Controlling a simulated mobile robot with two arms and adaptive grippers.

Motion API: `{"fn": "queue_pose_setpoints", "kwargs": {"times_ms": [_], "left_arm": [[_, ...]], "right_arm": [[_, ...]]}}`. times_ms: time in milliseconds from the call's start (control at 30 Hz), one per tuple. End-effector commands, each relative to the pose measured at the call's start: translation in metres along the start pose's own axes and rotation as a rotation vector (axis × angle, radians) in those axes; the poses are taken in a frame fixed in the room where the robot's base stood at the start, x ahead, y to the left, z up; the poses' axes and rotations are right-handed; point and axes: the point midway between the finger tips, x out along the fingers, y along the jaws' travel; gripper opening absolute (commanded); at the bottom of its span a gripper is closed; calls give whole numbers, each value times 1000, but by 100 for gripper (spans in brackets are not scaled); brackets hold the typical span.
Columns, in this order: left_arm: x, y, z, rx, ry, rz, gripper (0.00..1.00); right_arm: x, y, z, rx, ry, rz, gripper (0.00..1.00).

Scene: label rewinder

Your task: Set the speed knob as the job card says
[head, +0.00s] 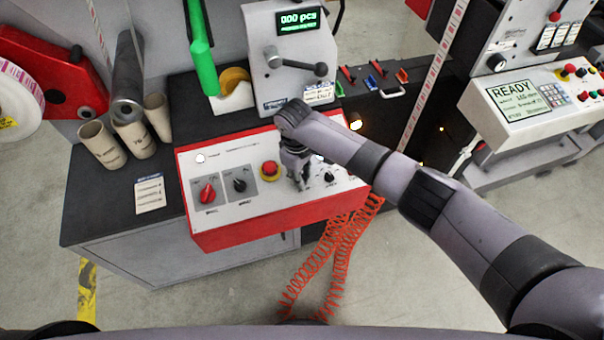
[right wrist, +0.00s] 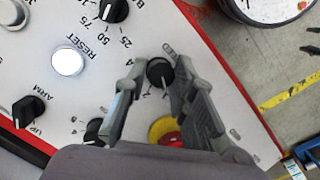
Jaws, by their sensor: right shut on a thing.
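The control panel (head: 255,215) has a white top and red sides. My right gripper (head: 302,184) reaches down onto it, right of the red emergency stop (head: 269,171). In the right wrist view my right gripper (right wrist: 155,78) is shut on a small black knob (right wrist: 160,74) with a white pointer line; the marks around it are partly hidden by the fingers. Another black knob (right wrist: 112,10) has a scale reading 25, 50, 75. A white card (head: 150,194) lies on the dark bench; its print is too small to read. My left gripper is out of view.
A red selector (head: 208,193) and a black selector (head: 240,183) sit at the panel's left. The emergency stop (right wrist: 168,130) is close to my right fingers. Cardboard cores (head: 102,145) stand on the bench. Orange coiled hoses (head: 325,260) hang in front.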

Motion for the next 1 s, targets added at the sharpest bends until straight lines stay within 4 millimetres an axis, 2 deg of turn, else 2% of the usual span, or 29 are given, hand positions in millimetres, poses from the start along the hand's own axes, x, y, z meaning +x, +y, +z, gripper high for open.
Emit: {"fn": "queue_pose_setpoints", "kwargs": {"times_ms": [200,233,500,833,1000], "left_arm": [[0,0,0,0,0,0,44],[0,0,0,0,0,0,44],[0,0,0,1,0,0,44],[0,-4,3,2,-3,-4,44],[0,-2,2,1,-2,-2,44]], "right_arm": [[-1,0,0,-1,1,1,0],[-1,0,0,-1,1,1,25],[0,0,0,0,1,1,43],[-2,0,0,0,1,0,44],[-20,1,-1,0,4,1,44]]}}
